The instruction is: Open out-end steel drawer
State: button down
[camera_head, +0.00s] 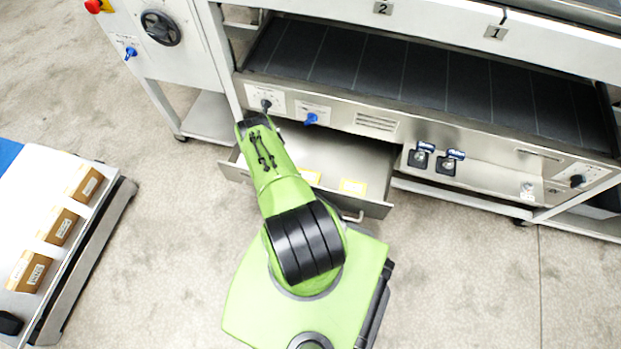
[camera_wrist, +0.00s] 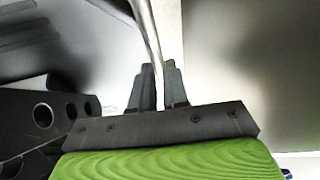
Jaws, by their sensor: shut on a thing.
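The steel drawer (camera_head: 350,158) below the machine's front panel is pulled out, and its inside shows. The right end of its bar handle (camera_head: 354,216) shows beside my arm in the head view. In the wrist view, my gripper (camera_wrist: 160,84) is shut on the metal handle bar (camera_wrist: 147,32), which runs between its two dark fingers. My arm hides the gripper and the middle of the drawer front in the head view.
Yellow labels or items (camera_head: 353,187) lie in the drawer. To its right, an open bay shelf (camera_head: 490,178) carries small black and blue parts. A cart (camera_head: 88,245) with several cardboard boxes stands at the left. The floor (camera_head: 480,290) at the right is clear.

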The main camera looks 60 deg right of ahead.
jog(key=c, duration=1.1)
grip_release()
jog(key=p+v, duration=0.6)
jog(key=v, duration=0.9)
jog(key=shift+w+a+r, duration=0.1)
jog(key=shift+a+r, duration=0.05)
jog(key=shift+r, duration=0.2)
